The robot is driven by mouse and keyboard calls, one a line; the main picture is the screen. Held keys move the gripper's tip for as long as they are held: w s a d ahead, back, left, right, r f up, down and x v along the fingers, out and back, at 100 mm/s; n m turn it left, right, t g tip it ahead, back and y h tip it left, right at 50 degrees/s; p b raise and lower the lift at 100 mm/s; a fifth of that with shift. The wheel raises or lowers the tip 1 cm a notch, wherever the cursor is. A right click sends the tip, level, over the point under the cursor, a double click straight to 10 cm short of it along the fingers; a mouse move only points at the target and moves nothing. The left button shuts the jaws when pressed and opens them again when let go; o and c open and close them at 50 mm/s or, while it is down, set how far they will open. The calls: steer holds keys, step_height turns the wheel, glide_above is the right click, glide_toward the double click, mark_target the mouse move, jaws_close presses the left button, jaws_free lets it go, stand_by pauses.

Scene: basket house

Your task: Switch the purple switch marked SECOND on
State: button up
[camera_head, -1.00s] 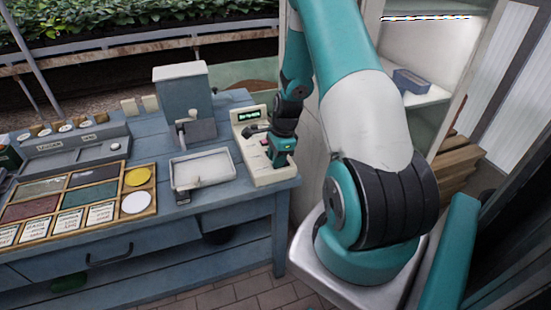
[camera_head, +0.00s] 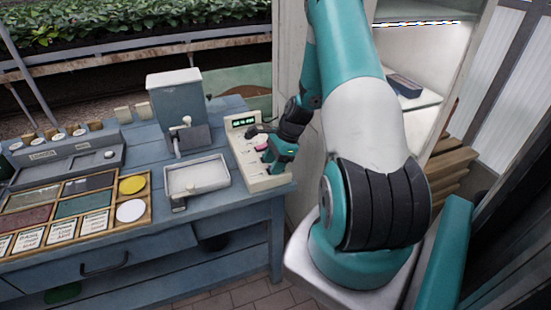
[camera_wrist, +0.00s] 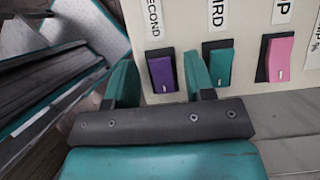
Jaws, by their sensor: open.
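The purple switch (camera_wrist: 161,74) is on the cream panel in the wrist view, under a label of which "ECOND" is readable. My gripper (camera_wrist: 158,64) is open, with one teal finger on either side of the purple switch in the picture. Nothing is held. I cannot tell whether the fingers touch the switch or the panel. In the head view my gripper (camera_head: 281,157) is over the cream control box (camera_head: 249,172) at the table's right end. The purple switch cannot be made out there.
A teal switch (camera_wrist: 221,64) labelled "HIRD" is just right of my right finger. A pink switch (camera_wrist: 281,58) is farther right. A white tray (camera_head: 197,178) and a grey dispenser (camera_head: 178,105) stand left of the box. The blue table (camera_head: 150,245) ends right of it.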

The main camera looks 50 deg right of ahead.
steer(key=b+v, duration=0.1)
steer(key=v, duration=1.6)
steer(key=shift+r, duration=0.2)
steer(key=shift+d, duration=0.1)
steer(key=w+a+r+n, duration=0.25)
steer(key=a+n, duration=0.25)
steer(key=a, duration=0.3)
steer(key=w+a+r+n+g, duration=0.1)
steer(key=a+r+n, duration=0.25)
steer(key=a, duration=0.45)
steer(key=w+a+r+n, duration=0.1)
steer(key=a+r+n, duration=0.1)
steer(key=a+n, duration=0.45)
steer(key=s+a+r+n, duration=0.1)
steer(key=s+a+n, duration=0.7)
steer(key=a, duration=0.2)
steer(key=s+a+r+n+g, duration=0.1)
steer(key=s+a+r+n, duration=0.1)
steer(key=s+a+n, duration=0.6)
steer(key=a, duration=0.3)
steer(key=shift+s+a+r+g, duration=0.2)
steer(key=shift+a+r+g, duration=0.1)
steer(key=shift+r, duration=0.05)
